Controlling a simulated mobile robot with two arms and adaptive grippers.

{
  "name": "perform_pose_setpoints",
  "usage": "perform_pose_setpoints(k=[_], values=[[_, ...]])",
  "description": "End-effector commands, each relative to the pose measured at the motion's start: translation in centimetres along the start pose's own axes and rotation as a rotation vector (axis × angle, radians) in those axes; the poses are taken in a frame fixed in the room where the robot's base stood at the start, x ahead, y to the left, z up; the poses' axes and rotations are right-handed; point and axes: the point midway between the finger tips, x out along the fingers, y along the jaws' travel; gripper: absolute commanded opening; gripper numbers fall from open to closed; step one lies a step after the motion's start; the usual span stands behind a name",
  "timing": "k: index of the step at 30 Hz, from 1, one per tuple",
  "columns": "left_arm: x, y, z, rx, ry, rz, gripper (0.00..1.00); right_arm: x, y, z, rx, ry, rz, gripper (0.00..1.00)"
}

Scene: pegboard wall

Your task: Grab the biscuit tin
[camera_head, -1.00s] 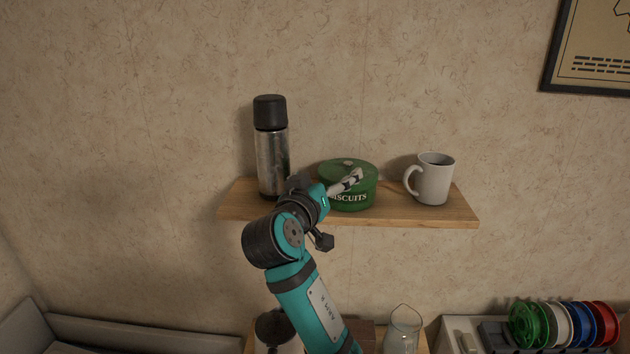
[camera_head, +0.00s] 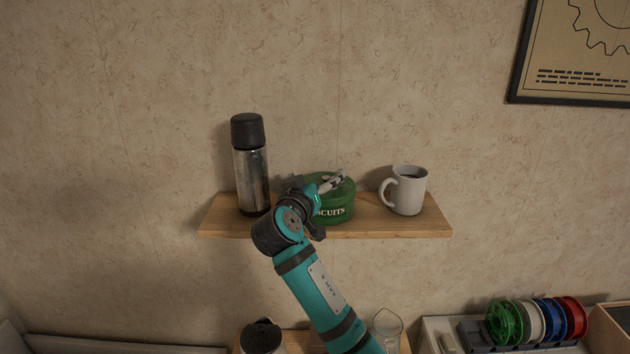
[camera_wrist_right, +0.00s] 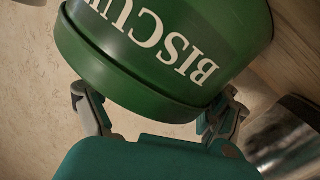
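The biscuit tin (camera_head: 340,208) is green and round with a lid and white lettering. It sits upright on the wooden shelf (camera_head: 420,224), between the flask and the mug. My right gripper (camera_head: 332,182) is at the tin, its fingers over the lid, and my arm covers the tin's left side. In the right wrist view the tin (camera_wrist_right: 170,50) fills the top, upside down. The gripper's fingers (camera_wrist_right: 158,108) are spread wide at either side of the lid rim. Contact cannot be made out. My left gripper is not in view.
A steel flask (camera_head: 251,170) with a black cap stands close on the left of the tin. A white mug (camera_head: 408,190) stands on the right. Below are a glass beaker (camera_head: 387,328) and several coloured spools (camera_head: 505,322). The wall behind is close.

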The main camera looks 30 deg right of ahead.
Motion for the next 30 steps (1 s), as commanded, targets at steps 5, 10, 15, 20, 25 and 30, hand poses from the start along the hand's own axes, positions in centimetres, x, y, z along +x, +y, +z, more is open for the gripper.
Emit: perform_pose_setpoints(k=[5,10,15,20,25,30], values=[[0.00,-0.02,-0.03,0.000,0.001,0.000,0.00,0.00,0.06,-0.01,0.000,0.000,0.002,0.65],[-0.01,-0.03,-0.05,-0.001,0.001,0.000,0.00,0.00,0.06,0.00,0.000,0.000,0.002,0.42],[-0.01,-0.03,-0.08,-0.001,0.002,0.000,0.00,0.00,0.07,0.00,0.000,0.000,0.002,0.21],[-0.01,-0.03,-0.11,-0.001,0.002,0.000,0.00,0.00,0.07,0.00,0.000,0.000,0.002,0.91],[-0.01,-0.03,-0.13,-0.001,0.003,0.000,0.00,-0.01,0.05,0.00,0.000,0.000,0.002,1.00],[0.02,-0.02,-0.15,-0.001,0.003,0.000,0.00,-0.05,0.03,0.01,0.000,0.000,0.001,1.00]])
